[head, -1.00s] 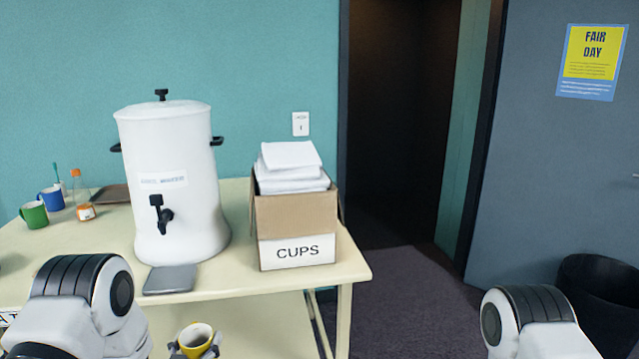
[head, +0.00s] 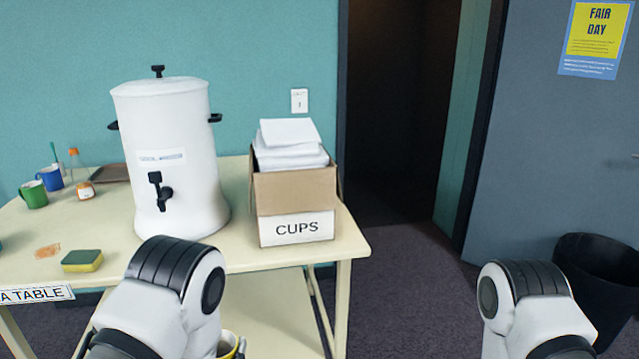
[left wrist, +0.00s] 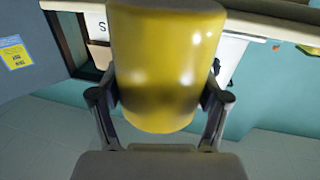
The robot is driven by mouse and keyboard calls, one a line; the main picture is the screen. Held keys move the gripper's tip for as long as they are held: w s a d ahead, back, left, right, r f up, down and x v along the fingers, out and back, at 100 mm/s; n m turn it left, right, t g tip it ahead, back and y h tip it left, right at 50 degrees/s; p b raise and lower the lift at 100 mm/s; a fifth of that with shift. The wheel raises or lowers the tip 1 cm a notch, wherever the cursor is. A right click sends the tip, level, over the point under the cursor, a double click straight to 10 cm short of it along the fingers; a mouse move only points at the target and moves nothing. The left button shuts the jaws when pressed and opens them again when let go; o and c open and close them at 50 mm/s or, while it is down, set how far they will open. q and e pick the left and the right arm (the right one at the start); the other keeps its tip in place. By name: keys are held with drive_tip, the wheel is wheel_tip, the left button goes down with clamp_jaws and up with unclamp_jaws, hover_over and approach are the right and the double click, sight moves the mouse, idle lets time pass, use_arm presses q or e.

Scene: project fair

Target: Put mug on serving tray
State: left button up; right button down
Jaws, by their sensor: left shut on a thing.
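The yellow mug (left wrist: 165,65) is held between the two fingers of my left gripper (left wrist: 162,98) in the left wrist view. In the head view only a piece of the mug's rim (head: 228,345) shows at the bottom, low in front of the table; my left arm hides the rest of it and most of the gripper. A flat brown tray (head: 112,174), perhaps the serving tray, lies at the back of the table, partly behind the white urn. My right arm shows at lower right, but its gripper is out of view.
The white urn (head: 175,135) and a CUPS box (head: 295,190) with white stacks stand on the cream table (head: 115,235). A black bin (head: 603,285) stands at right.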

use_arm(q)
drive_tip(key=shift+s+r, duration=0.5)
drive_tip(key=shift+s, duration=0.35)
drive_tip(key=shift+w, duration=0.1)
drive_tip(key=shift+f, duration=0.1)
